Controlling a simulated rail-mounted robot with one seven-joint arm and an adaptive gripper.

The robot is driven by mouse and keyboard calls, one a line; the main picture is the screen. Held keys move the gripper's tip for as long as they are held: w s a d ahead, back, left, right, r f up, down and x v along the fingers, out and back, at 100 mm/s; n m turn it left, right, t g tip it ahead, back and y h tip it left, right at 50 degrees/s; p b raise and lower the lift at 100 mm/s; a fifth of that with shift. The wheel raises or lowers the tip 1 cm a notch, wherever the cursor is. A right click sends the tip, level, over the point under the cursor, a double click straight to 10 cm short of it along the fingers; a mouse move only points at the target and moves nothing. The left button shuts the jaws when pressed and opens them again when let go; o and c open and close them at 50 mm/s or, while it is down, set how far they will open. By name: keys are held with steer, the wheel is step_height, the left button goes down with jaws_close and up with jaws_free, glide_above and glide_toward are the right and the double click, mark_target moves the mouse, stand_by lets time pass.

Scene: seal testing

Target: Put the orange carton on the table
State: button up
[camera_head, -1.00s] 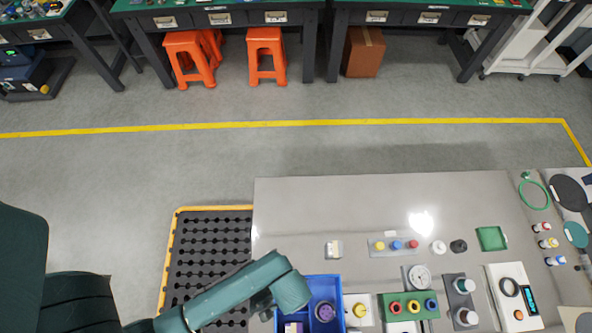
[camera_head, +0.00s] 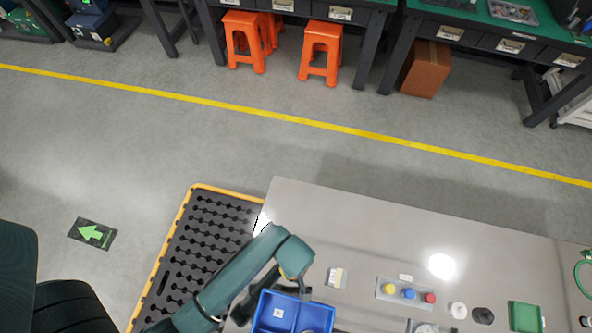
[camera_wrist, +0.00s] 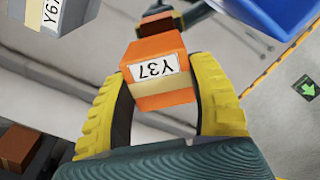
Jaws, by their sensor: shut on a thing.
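The orange carton (camera_wrist: 158,68) has a white label reading Y37. In the wrist view it is held between the yellow fingers of my gripper (camera_wrist: 160,78). My gripper is shut on it, clear of the table surface. In the head view my arm's end hides most of the gripper and the carton, above the table's left end by the blue bin. The grey table (camera_head: 390,240) has bare surface at its far left part.
The blue bin (camera_head: 276,312) stands by the table's near left edge; it also shows in the wrist view (camera_wrist: 272,14). A small labelled carton (camera_head: 337,278) sits on the table. A black mat (camera_head: 205,235) lies left of the table.

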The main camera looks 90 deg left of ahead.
steer(key=shift+f+b, duration=0.35)
steer(key=shift+f, duration=1.65)
steer(key=shift+f, duration=0.15)
steer(key=o, duration=1.2)
step_height(320, 180, up, 12)
steer(key=p, duration=0.2)
steer(key=shift+p, duration=0.3)
steer(key=shift+w+r, duration=0.1)
steer(key=shift+r, duration=0.1)
